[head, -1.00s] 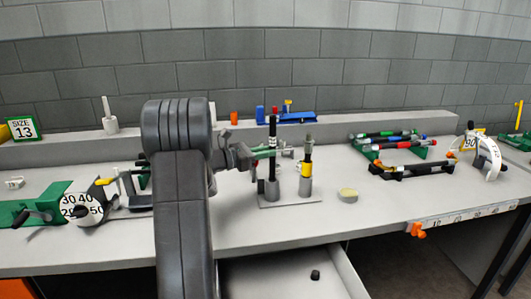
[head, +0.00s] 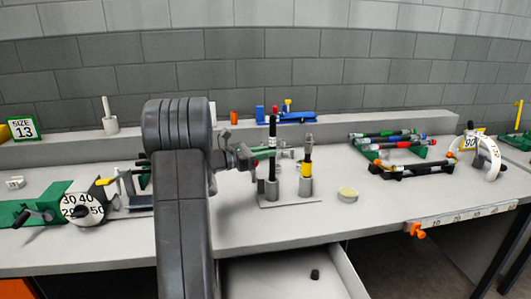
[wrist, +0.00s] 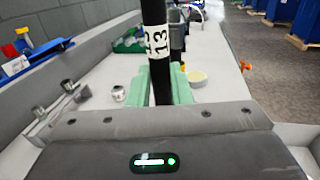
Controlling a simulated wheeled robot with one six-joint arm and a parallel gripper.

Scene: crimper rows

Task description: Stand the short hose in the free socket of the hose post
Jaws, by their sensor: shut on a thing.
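The short hose (head: 272,165) is black with a white band; the wrist view shows it (wrist: 160,82) upright, with 13 printed on the band. My gripper (head: 270,151) has green fingers shut on it below the band. The hose post (head: 285,202) is a grey plate with two upright sockets. The held hose stands over the left socket (head: 271,189), its lower end meeting the socket's top; I cannot tell how deep it is. The right socket (head: 305,187) holds another hose (head: 307,152) with a yellow band and a metal end.
A round pale tin (head: 348,194) lies right of the post. Racks with several hoses (head: 410,168) and a white dial gauge (head: 484,158) stand further right. A green-based dial device (head: 82,208) is at the left. An open drawer (head: 280,280) juts out below the bench front.

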